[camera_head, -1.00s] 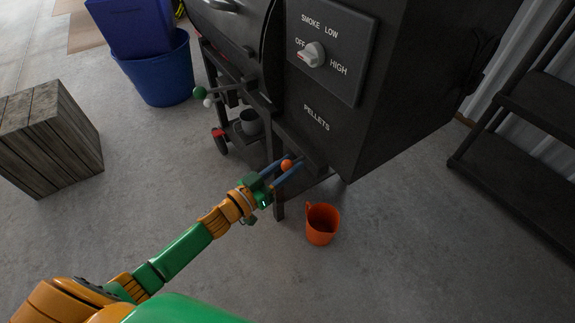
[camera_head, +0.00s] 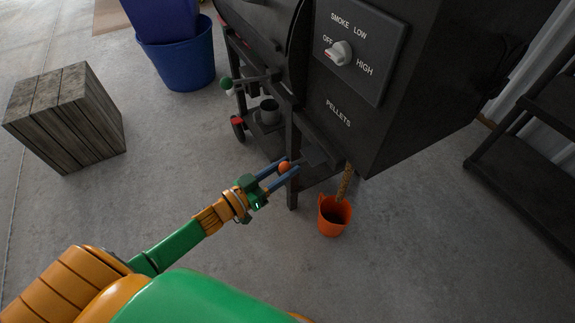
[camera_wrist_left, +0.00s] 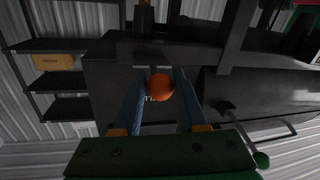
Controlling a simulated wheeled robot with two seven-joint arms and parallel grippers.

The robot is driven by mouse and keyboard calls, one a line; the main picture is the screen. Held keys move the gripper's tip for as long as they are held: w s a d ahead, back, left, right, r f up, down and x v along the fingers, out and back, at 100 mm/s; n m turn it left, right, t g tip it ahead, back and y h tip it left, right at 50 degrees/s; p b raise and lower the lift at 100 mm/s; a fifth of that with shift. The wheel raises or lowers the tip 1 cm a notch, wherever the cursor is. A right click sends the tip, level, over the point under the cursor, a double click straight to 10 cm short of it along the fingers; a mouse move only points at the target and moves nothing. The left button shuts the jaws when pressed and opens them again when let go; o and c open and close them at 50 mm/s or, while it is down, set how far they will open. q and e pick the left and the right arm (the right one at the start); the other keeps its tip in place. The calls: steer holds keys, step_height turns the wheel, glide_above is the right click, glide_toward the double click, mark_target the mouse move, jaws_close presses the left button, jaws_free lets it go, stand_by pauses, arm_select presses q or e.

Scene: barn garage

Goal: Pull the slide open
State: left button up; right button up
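The slide's round orange knob (camera_head: 284,167) sits at the low front of the black pellet hopper (camera_head: 420,110), below the PELLETS label. My left gripper (camera_head: 282,168) has its two blue fingers on either side of the knob, shut on it. In the left wrist view the orange knob (camera_wrist_left: 160,87) lies between the fingertips. The slide's plate is hard to make out in the shadow under the hopper. A brown stream of pellets (camera_head: 344,184) falls from under the hopper into the orange bucket (camera_head: 334,222) on the floor. My right gripper is not in view.
A wooden crate (camera_head: 65,120) and a blue bin (camera_head: 182,62) stand at the left. The grill's dark legs and lower shelf are close beyond my gripper. A black shelf rack (camera_head: 530,160) stands at the right.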

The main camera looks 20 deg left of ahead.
arm_select(q)
steer(key=o, duration=0.3)
steer(key=shift+a, duration=0.1)
steer(key=shift+s, duration=0.1)
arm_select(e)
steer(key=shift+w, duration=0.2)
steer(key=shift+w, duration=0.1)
arm_select(q)
steer(key=shift+s+a, duration=0.1)
steer(key=shift+s, duration=0.05)
steer(key=p+v, duration=0.1)
steer(key=v, duration=0.5)
steer(key=shift+s+a, duration=0.15)
steer(key=shift+s, duration=0.2)
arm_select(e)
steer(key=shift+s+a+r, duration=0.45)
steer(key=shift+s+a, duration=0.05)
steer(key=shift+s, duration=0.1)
